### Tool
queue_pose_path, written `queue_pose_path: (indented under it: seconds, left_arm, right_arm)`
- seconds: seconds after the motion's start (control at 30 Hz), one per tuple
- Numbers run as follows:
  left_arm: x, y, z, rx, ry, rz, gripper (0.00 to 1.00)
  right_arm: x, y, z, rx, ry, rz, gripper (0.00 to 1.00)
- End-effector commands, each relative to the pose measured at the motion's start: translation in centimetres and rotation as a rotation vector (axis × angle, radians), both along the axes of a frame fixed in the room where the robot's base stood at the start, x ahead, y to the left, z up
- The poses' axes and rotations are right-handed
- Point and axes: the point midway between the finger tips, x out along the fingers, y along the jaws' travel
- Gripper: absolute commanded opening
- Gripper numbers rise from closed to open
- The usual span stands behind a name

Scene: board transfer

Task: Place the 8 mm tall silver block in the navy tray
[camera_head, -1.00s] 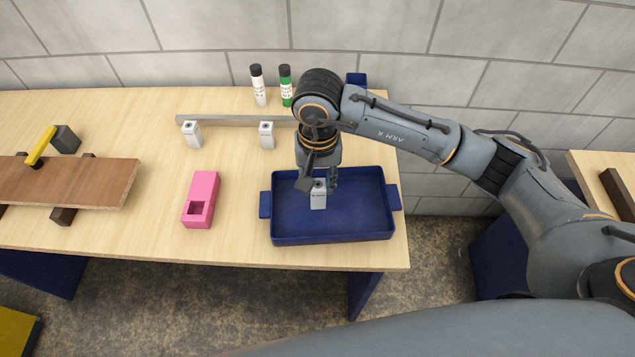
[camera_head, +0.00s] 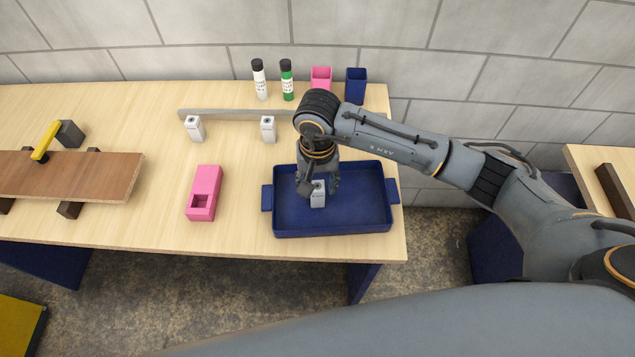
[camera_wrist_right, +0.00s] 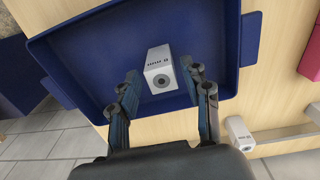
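A silver block (camera_head: 317,196) with a dark round mark on top is inside the navy tray (camera_head: 283,222), left of its middle. It also shows in the right wrist view (camera_wrist_right: 158,58), with small print on its side that I cannot read surely. My right gripper (camera_head: 320,187) is low over the tray. In the right wrist view its fingers (camera_wrist_right: 160,76) stand on either side of the block, with narrow gaps, so it looks open. The block appears upright, at or near the tray floor. My left gripper is not in view.
Two similar silver blocks (camera_head: 195,128) (camera_head: 268,129) stand by a grey bar (camera_head: 228,114). A pink holder (camera_head: 204,186) lies left of the tray. Behind stand two bottles (camera_head: 260,80) (camera_head: 287,80), a pink cup (camera_head: 321,76) and a navy cup (camera_head: 356,85). A wooden board (camera_head: 75,176) is at left.

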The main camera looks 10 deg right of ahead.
Motion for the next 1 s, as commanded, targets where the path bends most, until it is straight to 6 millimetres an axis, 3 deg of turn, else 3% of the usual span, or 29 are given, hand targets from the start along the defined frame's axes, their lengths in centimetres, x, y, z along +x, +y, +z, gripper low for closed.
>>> queue_pose_path:
  seconds: [0.43,0.8,1.0]
  left_arm:
    - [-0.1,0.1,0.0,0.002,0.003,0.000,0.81]
    - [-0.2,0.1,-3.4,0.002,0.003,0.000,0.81]
    - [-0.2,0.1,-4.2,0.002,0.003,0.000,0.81]
  right_arm:
    - [0.1,0.0,0.8,0.000,-0.003,0.000,0.53]
    - [0.2,0.0,8.4,0.001,-0.006,0.000,0.53]
    - [0.1,0.0,11.3,0.000,-0.002,0.000,0.53]
